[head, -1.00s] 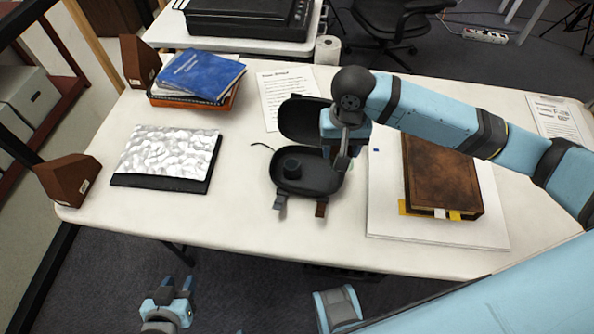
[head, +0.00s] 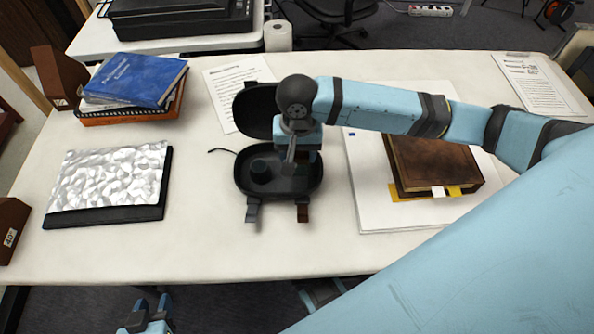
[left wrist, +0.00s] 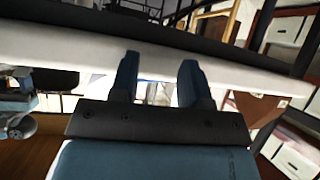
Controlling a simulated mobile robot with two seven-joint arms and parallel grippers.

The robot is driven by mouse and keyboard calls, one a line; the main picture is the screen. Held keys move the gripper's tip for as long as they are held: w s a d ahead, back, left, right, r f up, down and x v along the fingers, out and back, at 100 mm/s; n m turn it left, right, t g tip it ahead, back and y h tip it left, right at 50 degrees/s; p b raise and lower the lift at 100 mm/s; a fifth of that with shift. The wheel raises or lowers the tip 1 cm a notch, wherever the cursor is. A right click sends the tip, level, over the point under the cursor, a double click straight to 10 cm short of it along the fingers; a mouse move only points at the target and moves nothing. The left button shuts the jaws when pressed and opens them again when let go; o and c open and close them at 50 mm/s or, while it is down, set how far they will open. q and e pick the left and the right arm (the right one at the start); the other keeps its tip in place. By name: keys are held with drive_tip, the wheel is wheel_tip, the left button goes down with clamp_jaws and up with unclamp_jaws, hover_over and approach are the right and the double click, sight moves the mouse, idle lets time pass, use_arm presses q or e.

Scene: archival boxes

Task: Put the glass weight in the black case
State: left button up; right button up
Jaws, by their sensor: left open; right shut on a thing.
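The black case (head: 242,181) lies open on the table, its lid (head: 253,108) tipped back behind it and its two latches toward the front. A dark round piece (head: 260,171) sits in the left part of its tray. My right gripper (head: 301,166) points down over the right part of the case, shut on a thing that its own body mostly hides. The glass weight does not show clearly anywhere; what is held is probably it. My left gripper (head: 150,304) is open and empty, low in front of the table; its spread fingers (left wrist: 158,75) also show in the left wrist view.
A brown book (head: 433,163) lies on a white board (head: 366,203) right of the case. A crumpled silvery-white sheet on a black slab (head: 105,217) and a blue book on a stack (head: 136,78) lie left. Bare table separates them from the case.

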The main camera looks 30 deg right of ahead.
sight(298, 155)
wheel_tip(298, 155, down, 7)
drive_tip(key=shift+r+b, duration=0.15)
drive_tip(key=shift+b, duration=0.55)
drive_tip(key=o, duration=0.8)
drive_tip(key=shift+c, duration=0.2)
wheel_tip(298, 155, up, 12)
drive_tip(key=p, duration=0.3)
drive_tip(key=shift+r, duration=0.1)
drive_tip(key=shift+s, duration=0.1)
